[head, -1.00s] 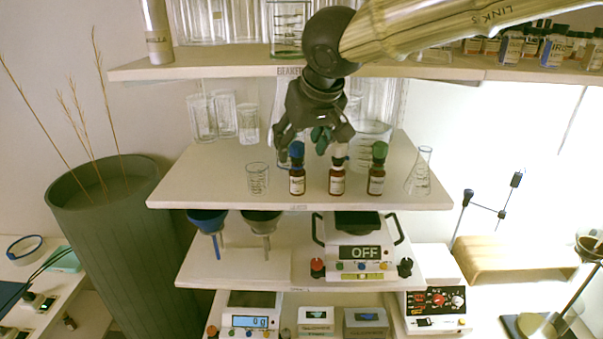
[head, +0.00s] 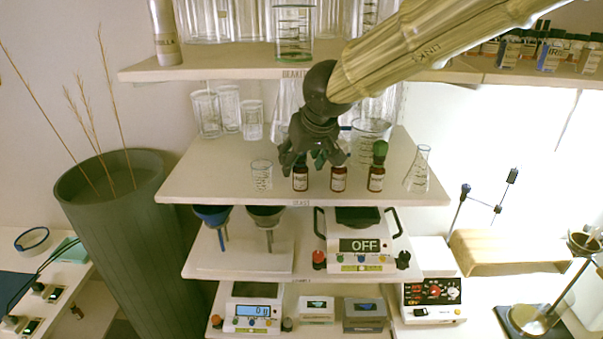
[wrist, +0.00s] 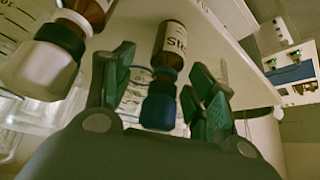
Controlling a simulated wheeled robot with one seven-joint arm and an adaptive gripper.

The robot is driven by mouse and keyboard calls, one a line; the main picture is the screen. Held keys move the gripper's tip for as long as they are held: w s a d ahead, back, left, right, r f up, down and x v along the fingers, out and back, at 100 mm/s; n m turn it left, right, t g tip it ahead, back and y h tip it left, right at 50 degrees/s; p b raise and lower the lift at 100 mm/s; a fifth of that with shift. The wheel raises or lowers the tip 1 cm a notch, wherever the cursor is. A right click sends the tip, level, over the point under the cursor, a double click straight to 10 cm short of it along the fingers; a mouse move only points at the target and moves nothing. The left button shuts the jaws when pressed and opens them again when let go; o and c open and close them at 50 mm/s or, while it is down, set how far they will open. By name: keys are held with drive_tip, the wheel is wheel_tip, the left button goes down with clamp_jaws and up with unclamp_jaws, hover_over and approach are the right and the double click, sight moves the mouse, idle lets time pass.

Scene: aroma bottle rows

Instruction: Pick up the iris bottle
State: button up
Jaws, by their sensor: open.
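Three small brown bottles stand in a row near the front of the middle shelf (head: 230,184). The left one is blue-capped (head: 300,181), the middle white-capped (head: 338,181), the right green-capped (head: 376,178). Their labels are too small to read in the head view, so I cannot tell which is iris. My gripper (head: 314,160) is open and hides the left and middle caps there. In the wrist view, the blue-capped bottle (wrist: 168,55) lies between the spread fingers (wrist: 160,75), seemingly untouched; its label seems to start with "S". The white-capped bottle (wrist: 50,60) is left of them.
A small beaker (head: 261,176) stands left of the row and a flask (head: 418,170) right. Glassware (head: 371,140) stands behind. The upper shelf (head: 220,72) overhangs the back; at its right is a bottle whose label seems to read "IR" (head: 550,52).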

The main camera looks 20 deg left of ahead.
drive_tip(key=shift+s+a, duration=0.2)
drive_tip(key=shift+w+d+f, duration=0.1)
drive_tip(key=shift+w+f, duration=0.05)
drive_tip(key=shift+c, duration=0.3)
drive_tip(key=c, duration=0.3)
clamp_jaws()
